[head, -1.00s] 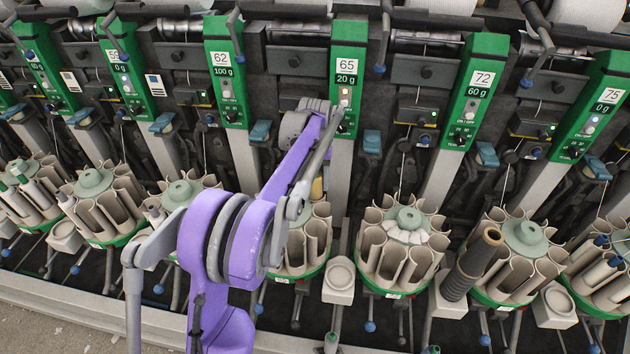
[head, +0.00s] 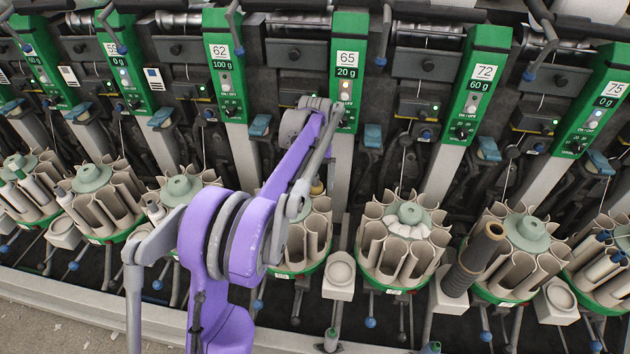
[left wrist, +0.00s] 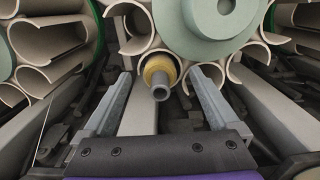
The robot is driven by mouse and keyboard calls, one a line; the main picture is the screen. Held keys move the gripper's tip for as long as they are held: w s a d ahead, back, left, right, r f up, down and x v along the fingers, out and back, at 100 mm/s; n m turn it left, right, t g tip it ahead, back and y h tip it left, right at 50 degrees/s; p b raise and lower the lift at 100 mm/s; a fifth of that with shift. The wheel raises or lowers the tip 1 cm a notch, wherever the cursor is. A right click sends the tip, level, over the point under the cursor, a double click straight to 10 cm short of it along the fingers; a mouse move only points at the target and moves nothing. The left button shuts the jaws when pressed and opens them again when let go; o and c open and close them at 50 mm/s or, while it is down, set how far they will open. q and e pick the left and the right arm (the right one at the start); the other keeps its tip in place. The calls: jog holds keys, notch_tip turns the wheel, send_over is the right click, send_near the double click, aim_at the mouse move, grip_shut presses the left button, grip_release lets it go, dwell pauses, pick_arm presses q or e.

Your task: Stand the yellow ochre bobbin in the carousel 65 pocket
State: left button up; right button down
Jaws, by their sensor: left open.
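The yellow ochre bobbin (left wrist: 158,68) stands in a pocket of the carousel, its grey tube end towards the camera in the left wrist view. In the head view a bit of it (head: 318,187) shows at the back of the carousel below panel 65 (head: 345,72). That carousel (head: 316,245) is partly hidden behind my purple left arm; its pale green hub (left wrist: 205,22) shows in the left wrist view. My left gripper (left wrist: 160,78) is open, one finger on each side of the bobbin, with gaps visible. My right gripper is out of view.
Neighbouring carousels stand close by, one (head: 385,255) to the right and one (head: 160,197) to the left. A dark ribbed tube (head: 470,262) leans at the right. A small beige holder (head: 338,275) sits in front. Levers and posts crowd the space behind.

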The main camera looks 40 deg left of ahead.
pick_arm(q)
notch_tip(320, 180, up, 10)
jog(key=shift+r+p, duration=0.1)
jog(key=shift+p, duration=0.3)
dwell(0.4)
